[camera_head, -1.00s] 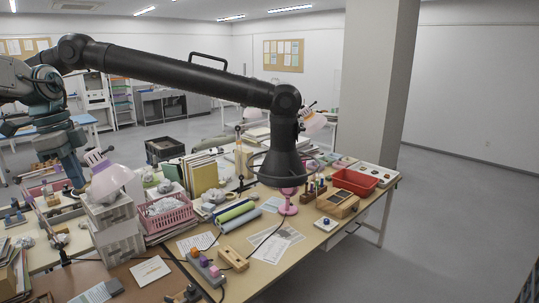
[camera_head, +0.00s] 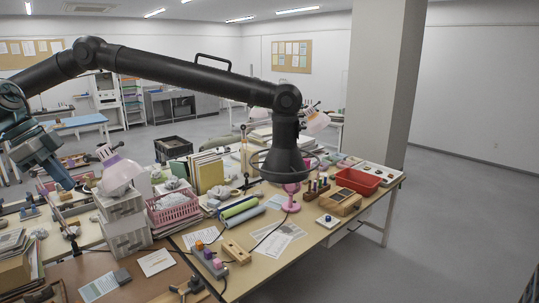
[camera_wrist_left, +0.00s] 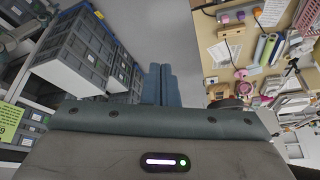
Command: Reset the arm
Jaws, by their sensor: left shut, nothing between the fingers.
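My left arm comes in at the left edge of the head view, teal and partly cut off. My left gripper (camera_head: 64,182) points down and right, left of a white-and-pink lamp shade (camera_head: 118,174). In the left wrist view its two teal fingers (camera_wrist_left: 162,84) lie side by side, shut and empty, above grey floor. No object touches them there. My right gripper is not in view.
A cluttered worktable holds a pink basket (camera_head: 173,208), a red tray (camera_head: 358,181) and a wooden block (camera_head: 236,251). A black jointed arm with a hood (camera_head: 286,158) hangs over it. In the wrist view, grey crates (camera_wrist_left: 85,55) stand left; bare floor lies between.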

